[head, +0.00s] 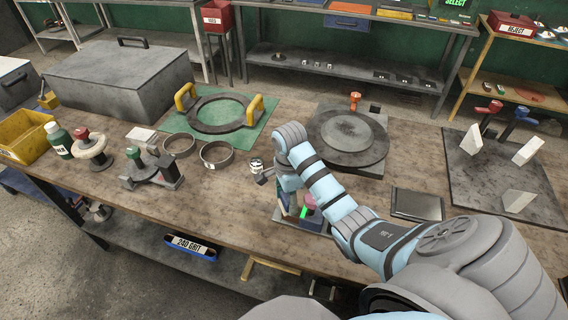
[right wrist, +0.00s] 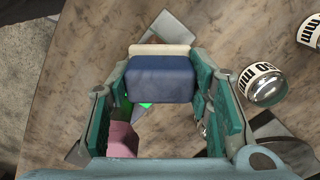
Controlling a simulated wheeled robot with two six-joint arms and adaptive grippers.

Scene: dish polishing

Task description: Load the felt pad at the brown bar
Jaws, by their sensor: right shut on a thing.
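My right gripper (head: 284,198) is low over the front of the bench at a small dark station (head: 300,222). In the right wrist view the gripper (right wrist: 160,88) has its green-padded fingers on either side of a dark blue block (right wrist: 162,80) with a cream felt edge (right wrist: 160,50), the felt pad, and is shut on it. A pinkish-brown bar (right wrist: 122,138) shows beside the left finger, with a bright green strip close by. Whether felt and bar touch is hidden. My left gripper is out of view.
Two labelled cylinders (right wrist: 264,84) stand right of the gripper in the wrist view. A round dark plate (head: 347,135) lies behind my arm, and a flat black tablet (head: 417,204) lies to the right. Metal rings (head: 216,155) and a green-knobbed fixture (head: 150,170) stand left.

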